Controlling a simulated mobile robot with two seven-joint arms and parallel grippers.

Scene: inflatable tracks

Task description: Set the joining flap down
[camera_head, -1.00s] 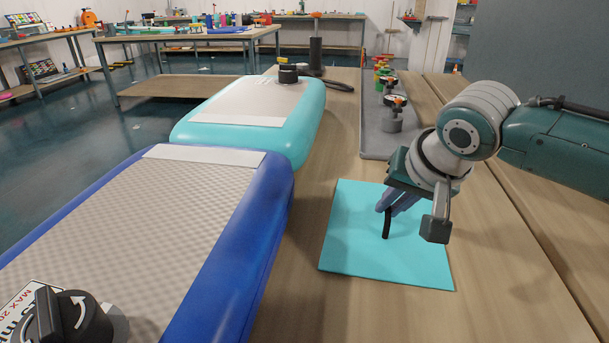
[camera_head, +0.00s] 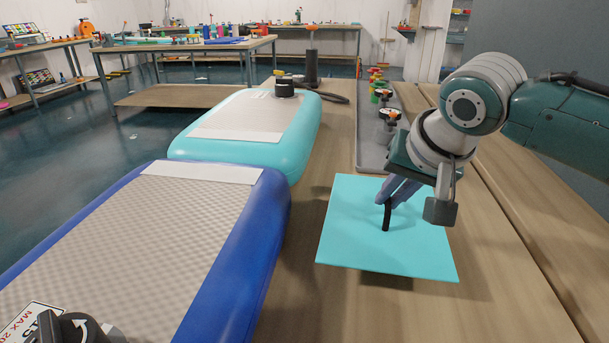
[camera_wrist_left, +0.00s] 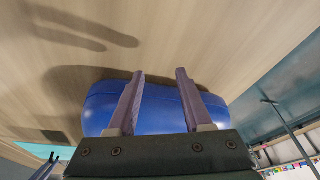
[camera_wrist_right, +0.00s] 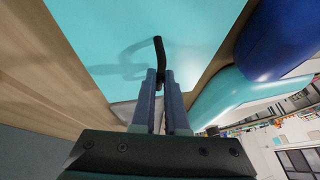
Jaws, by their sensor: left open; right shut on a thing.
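The joining flap (camera_head: 350,240) is a flat turquoise sheet with a black handle (camera_head: 387,216) standing on it. My right gripper (camera_head: 388,200) is shut on the handle. A shadow under the flap's near edge shows it slightly above the wooden table, right of the tracks. In the right wrist view the flap (camera_wrist_right: 110,30) spreads beyond the closed fingers (camera_wrist_right: 160,78), with the bent handle at their tips. My left gripper (camera_wrist_left: 155,75) is open and empty, with the end of the blue track (camera_wrist_left: 160,115) beyond its fingers; it is outside the head view.
The blue track (camera_head: 225,270) and the turquoise track (camera_head: 300,140) lie end to end at left, each with a pale strip by the joint. A grey tray (camera_head: 370,150) with several valve-like parts stands behind the flap. Bare wood (camera_head: 310,215) lies between flap and tracks.

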